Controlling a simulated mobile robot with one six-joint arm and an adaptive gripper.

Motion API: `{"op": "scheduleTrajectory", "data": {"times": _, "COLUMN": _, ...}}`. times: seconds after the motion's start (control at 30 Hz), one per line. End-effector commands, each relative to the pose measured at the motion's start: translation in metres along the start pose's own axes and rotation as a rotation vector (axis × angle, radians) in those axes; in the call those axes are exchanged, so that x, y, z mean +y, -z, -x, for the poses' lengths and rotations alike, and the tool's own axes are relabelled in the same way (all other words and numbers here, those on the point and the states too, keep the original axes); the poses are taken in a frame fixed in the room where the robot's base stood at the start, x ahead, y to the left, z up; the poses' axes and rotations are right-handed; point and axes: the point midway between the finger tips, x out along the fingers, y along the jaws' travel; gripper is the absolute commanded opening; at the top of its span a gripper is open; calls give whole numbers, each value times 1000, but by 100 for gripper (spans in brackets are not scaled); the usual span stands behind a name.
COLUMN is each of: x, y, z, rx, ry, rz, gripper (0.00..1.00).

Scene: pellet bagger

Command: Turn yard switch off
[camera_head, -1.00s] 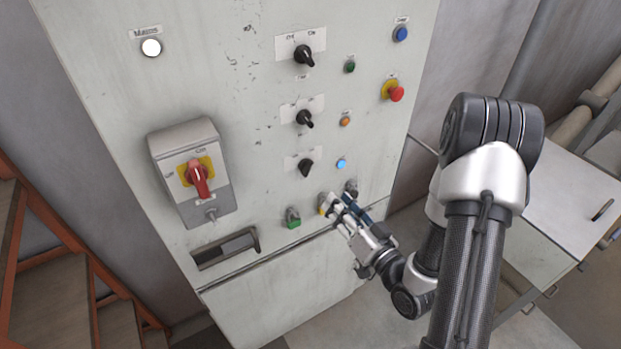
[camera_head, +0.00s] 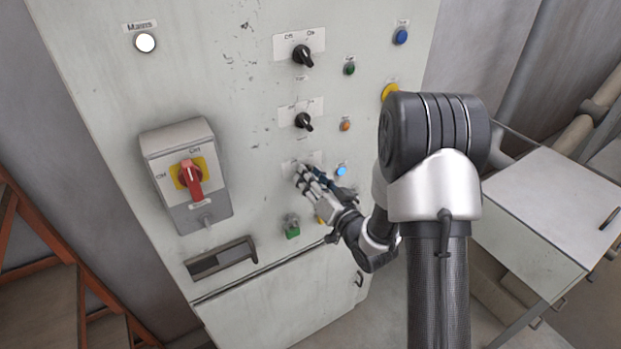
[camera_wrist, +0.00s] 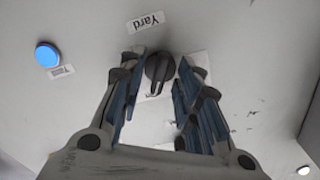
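The yard switch (camera_wrist: 159,69) is a black rotary knob on a pale plate, beside a label reading "Yard" (camera_wrist: 146,22) in the wrist view. My gripper (camera_wrist: 163,62) is open, with one finger on each side of the knob and its tips close to the panel. I see small gaps beside the knob and cannot tell of any contact. In the head view my gripper (camera_head: 304,172) covers the knob, and only part of its plate (camera_head: 315,158) shows. The blue yard lamp (camera_head: 341,170) beside it looks lit; it also shows in the wrist view (camera_wrist: 47,54).
Two similar black switches, upper (camera_head: 303,55) and middle (camera_head: 303,121), sit above. A red main switch (camera_head: 191,180) is at left. A green button (camera_head: 292,230) is just below my gripper, and an orange lamp (camera_head: 345,125) is above right. A white cabinet (camera_head: 540,205) stands at right.

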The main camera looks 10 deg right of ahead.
Motion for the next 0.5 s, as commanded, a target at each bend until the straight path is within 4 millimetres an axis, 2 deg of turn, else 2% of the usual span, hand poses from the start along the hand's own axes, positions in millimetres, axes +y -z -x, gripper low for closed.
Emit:
{"op": "scheduleTrajectory", "data": {"times": 0.3, "x": 0, "y": 0, "z": -2, "rx": 0, "ry": 0, "rz": 0, "gripper": 30}}
{"op": "scheduleTrajectory", "data": {"times": 0.5, "x": 0, "y": 0, "z": -2, "rx": 0, "ry": 0, "rz": 0, "gripper": 17}}
